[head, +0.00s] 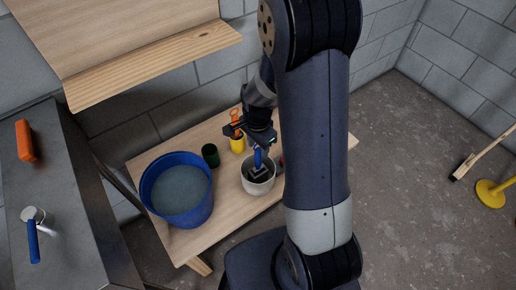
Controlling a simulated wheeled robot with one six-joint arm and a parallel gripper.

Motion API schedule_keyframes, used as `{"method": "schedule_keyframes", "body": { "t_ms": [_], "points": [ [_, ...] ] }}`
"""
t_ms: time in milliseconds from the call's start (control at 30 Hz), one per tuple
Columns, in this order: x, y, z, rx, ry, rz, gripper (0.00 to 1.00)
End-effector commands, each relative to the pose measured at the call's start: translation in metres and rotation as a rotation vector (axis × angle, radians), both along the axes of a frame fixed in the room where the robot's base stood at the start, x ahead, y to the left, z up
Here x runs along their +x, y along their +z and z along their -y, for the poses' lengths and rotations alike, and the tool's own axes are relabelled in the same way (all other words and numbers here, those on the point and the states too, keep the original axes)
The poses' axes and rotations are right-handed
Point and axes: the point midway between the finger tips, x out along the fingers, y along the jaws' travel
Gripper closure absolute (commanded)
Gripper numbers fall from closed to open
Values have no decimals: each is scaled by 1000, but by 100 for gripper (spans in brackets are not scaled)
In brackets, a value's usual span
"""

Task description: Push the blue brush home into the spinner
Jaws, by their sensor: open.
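A blue handle (258,157), likely the blue brush, stands up in a pale round pot (258,185) on the wooden bench. A dark shape inside the pot surrounds its lower end; I cannot tell whether this is the spinner or how deep the brush sits. My gripper (258,145) is open, pointing down right at the top of the blue handle. I cannot tell whether a jaw touches it. My arm hides part of the bench to the right.
A blue bucket (146,187) and a dark green cup (210,155) stand left of the pot. A yellow cup (237,144) with an orange-handled tool is close behind my gripper. A grey worktop (75,235) holds an orange block (25,141) and a blue-handled tool (33,240).

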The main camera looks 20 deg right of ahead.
Motion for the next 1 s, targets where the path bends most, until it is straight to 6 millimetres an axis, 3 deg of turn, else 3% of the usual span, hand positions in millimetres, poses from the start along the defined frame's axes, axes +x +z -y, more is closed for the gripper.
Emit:
{"method": "schedule_keyframes", "body": {
  "t_ms": [200,433,633,1000],
  "points": [
    [1,46,0,0,0,5,55],
    [1,78,0,0,0,2,55],
    [1,85,0,0,0,-1,55],
    [1,79,0,1,0,-1,55]
  ]
}}
